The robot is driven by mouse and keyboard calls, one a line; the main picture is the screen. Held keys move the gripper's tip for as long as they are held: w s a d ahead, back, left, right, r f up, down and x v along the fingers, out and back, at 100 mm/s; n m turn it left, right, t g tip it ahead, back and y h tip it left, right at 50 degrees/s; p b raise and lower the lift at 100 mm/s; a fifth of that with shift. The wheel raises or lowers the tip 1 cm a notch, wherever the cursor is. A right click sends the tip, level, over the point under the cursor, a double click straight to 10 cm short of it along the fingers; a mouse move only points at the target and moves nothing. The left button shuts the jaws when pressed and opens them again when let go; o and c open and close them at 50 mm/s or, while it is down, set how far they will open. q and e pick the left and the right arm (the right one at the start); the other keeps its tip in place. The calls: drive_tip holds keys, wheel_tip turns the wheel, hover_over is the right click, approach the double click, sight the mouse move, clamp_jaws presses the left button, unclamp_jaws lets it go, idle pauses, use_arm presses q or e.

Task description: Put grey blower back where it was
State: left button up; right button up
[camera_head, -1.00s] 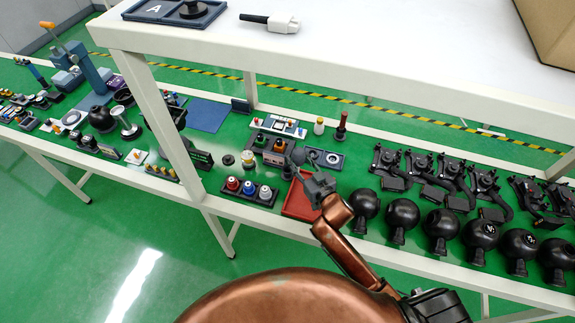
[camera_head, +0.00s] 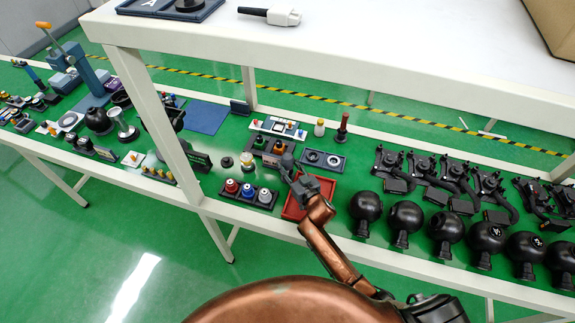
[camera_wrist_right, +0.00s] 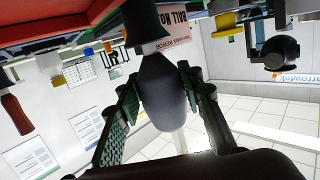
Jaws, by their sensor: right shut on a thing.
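My right gripper (camera_head: 300,178) is over the left part of a red tray (camera_head: 327,192) in the head view. It is shut on the grey blower (camera_head: 286,161), whose small grey shape shows just beyond the fingers. In the right wrist view, the blower's smooth grey bulb (camera_wrist_right: 163,92) sits between the two green-padded fingers of the right gripper (camera_wrist_right: 160,100). Its narrow end meets a dark part at the top. I cannot tell whether the blower touches anything below it. My left gripper is not in view.
A two-part dark tray (camera_head: 322,161) stands right behind the gripper. A rack with red, blue and white-topped bottles (camera_head: 248,192) is to the left. Several black spheres (camera_head: 405,217) line the right front. A white shelf (camera_head: 400,60) overhangs the green table.

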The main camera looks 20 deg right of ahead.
drive_tip(key=o, duration=0.5)
drive_tip(key=shift+f, duration=0.15)
drive_tip(key=o, duration=0.5)
drive_tip(key=shift+r, duration=0.3)
drive_tip(key=p+v, duration=0.1)
drive_tip(key=v, duration=1.1)
drive_tip(key=shift+f, duration=0.1)
